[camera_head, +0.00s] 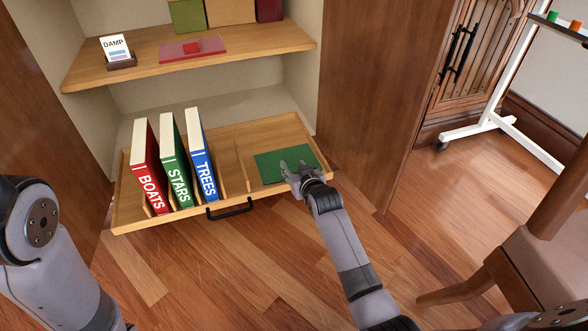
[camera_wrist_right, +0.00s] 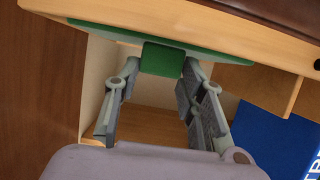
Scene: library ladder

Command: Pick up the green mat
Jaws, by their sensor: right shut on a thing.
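The green mat (camera_head: 277,163) lies in the right compartment of the pulled-out wooden tray. My right gripper (camera_head: 292,170) is at the mat's front right part and covers some of it. In the right wrist view, a green tab of the mat (camera_wrist_right: 163,60) sits between the fingertips of my right gripper (camera_wrist_right: 160,75), which is shut on it. I cannot tell whether the mat is clear of the tray floor. My left arm comes in at the left, but its gripper is out of view.
The tray (camera_head: 234,185) also holds upright books: red BOATS (camera_head: 147,165), green STARS (camera_head: 176,160) and blue TREES (camera_head: 202,155). A black handle (camera_head: 229,210) is on its front. A shelf above holds a DAMP card (camera_head: 116,48) and a red pad (camera_head: 192,49). A chair (camera_head: 500,260) stands right.

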